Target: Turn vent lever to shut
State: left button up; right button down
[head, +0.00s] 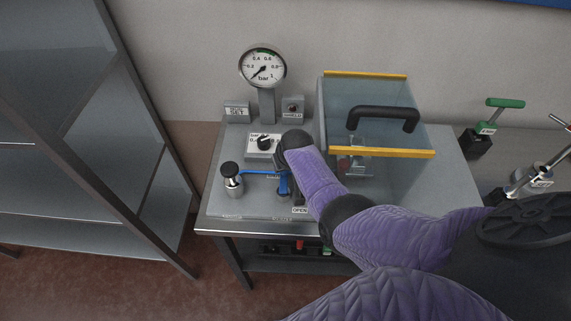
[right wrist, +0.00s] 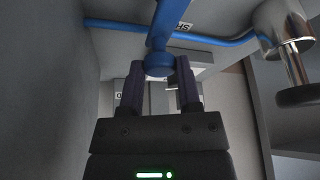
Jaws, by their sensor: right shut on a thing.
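The blue vent lever (head: 283,185) stands at the front of the bench-top unit, by a label reading OPEN (head: 299,210). A thin blue pipe (head: 258,172) runs left from near it. In the right wrist view the rounded blue end of the lever (right wrist: 160,66) sits between the fingertips of my right gripper (right wrist: 160,78). The gripper is shut on it. In the head view my purple right forearm and dark wrist hide most of the gripper and part of the lever. My left gripper is not in view.
A pressure gauge (head: 263,67), its needle pointing lower left, rises behind a black knob (head: 264,143). A clear box (head: 385,110) with a black handle stands right. A metal shelf (head: 90,130) is far left.

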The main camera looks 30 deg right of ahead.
jog(key=shift+c, duration=1.6)
grip_release()
jog(key=p+v, duration=0.6)
jog(key=v, duration=0.3)
jog(key=shift+r, duration=0.4)
jog(key=shift+s, duration=0.15)
